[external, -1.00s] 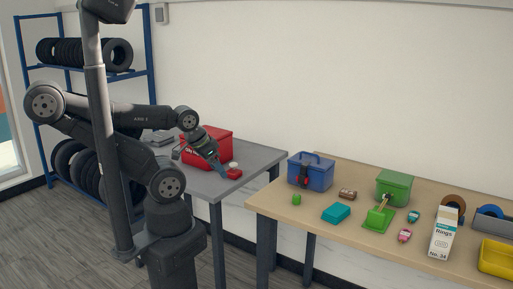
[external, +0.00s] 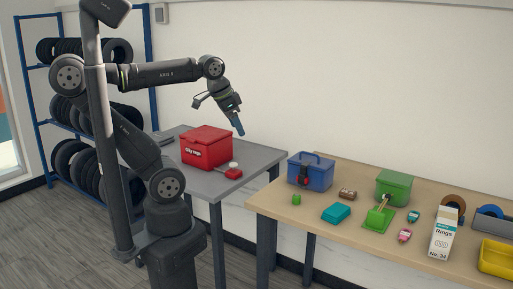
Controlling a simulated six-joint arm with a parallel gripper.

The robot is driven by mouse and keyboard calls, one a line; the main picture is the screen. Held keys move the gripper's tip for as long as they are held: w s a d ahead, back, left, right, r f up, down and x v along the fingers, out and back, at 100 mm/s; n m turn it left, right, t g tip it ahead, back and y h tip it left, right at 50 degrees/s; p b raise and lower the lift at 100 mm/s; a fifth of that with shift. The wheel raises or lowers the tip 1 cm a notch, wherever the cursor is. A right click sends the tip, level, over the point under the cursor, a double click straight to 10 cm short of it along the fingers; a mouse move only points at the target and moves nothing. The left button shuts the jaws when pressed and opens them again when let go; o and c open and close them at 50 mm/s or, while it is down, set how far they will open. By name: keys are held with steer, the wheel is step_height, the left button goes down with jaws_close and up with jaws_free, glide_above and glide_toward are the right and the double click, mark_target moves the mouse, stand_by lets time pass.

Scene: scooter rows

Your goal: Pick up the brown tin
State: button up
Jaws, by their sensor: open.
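The brown tin (external: 347,194) is a small brown cylinder with a pale band. It lies on the wooden table between the blue box (external: 311,172) and the green box (external: 394,187), behind the teal block (external: 336,213). My gripper (external: 240,130) is open and empty. It is raised in the air above the right part of the grey table, up and to the left of the tin and well apart from it.
A red box (external: 206,148) and a small red item (external: 233,173) stand on the grey table (external: 262,157). A green dustpan (external: 379,218), a Rings carton (external: 442,233) and a yellow tray (external: 498,258) are on the wooden table (external: 300,217). A gap separates the tables.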

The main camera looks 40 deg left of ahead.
steer(key=w+d+r+m, duration=0.2)
steer(key=w+d+r, duration=0.1)
steer(key=w+d, duration=0.3)
steer(key=m+g+y, duration=0.2)
steer(key=m+g, duration=0.2)
steer(key=m, duration=0.5)
glide_above(345, 190)
steer(key=f, duration=2.5)
steer(key=shift+w+d+f, duration=0.1)
steer(key=shift+d+f, duration=0.15)
steer(key=shift+f, duration=0.1)
steer(key=shift+a+f, duration=0.15)
steer(key=shift+f, duration=1.4)
steer(key=shift+a+f, duration=0.1)
steer(key=shift+f, duration=1.45)
steer(key=c, duration=1.1)
